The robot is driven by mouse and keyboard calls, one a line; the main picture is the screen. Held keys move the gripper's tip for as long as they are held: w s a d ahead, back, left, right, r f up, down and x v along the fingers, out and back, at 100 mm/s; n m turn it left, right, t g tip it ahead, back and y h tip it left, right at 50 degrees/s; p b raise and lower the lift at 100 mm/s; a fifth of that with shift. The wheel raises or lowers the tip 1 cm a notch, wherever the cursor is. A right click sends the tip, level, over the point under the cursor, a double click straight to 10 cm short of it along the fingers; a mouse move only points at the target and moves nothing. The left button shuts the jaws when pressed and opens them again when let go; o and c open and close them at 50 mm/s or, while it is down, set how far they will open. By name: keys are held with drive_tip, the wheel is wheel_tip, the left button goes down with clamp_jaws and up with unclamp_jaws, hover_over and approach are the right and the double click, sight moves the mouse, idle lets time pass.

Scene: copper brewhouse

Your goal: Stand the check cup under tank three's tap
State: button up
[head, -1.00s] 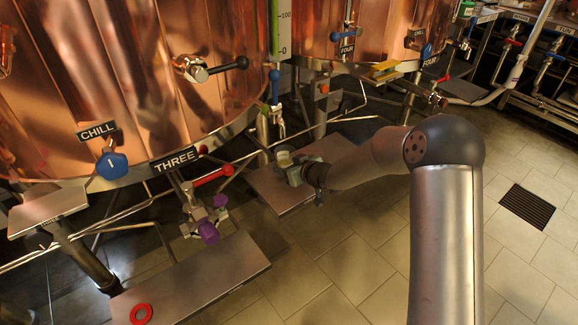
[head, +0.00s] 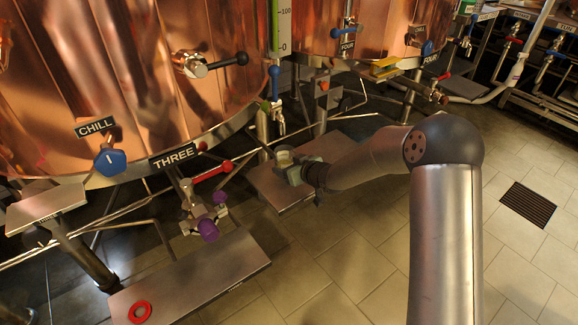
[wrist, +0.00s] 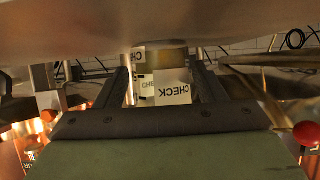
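The check cup (head: 284,157) is a small pale cup with an amber top; in the wrist view the cup (wrist: 172,90) shows white CHECK labels between my fingers. My gripper (head: 289,167) appears shut on it, fingers on both sides. It holds the cup over a grey shelf (head: 270,188), near a blue-handled tap (head: 278,120); whether the cup touches the shelf I cannot tell. The THREE sign (head: 173,156) is on the copper tank to the left. A red-handled tap (head: 212,171) with purple knobs (head: 208,229) hangs beside it.
A lower grey shelf (head: 215,270) under the red-handled tap carries a red ring (head: 140,312) at its left end. Pipes and legs run behind the shelves. A blue CHILL knob (head: 110,160) is at left. Tiled floor is clear around a drain grate (head: 528,205).

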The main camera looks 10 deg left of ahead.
drive_tip(key=o, duration=0.6)
drive_tip(key=shift+c, duration=0.2)
drive_tip(key=shift+p+v, duration=1.35)
drive_tip(key=shift+v, duration=2.2)
drive_tip(key=shift+f, duration=0.1)
drive_tip(key=s+d+p, duration=0.1)
drive_tip(key=s+d, duration=0.5)
drive_tip(key=d, duration=0.1)
drive_tip(key=shift+d, duration=0.4)
drive_tip(key=shift+s, duration=0.15)
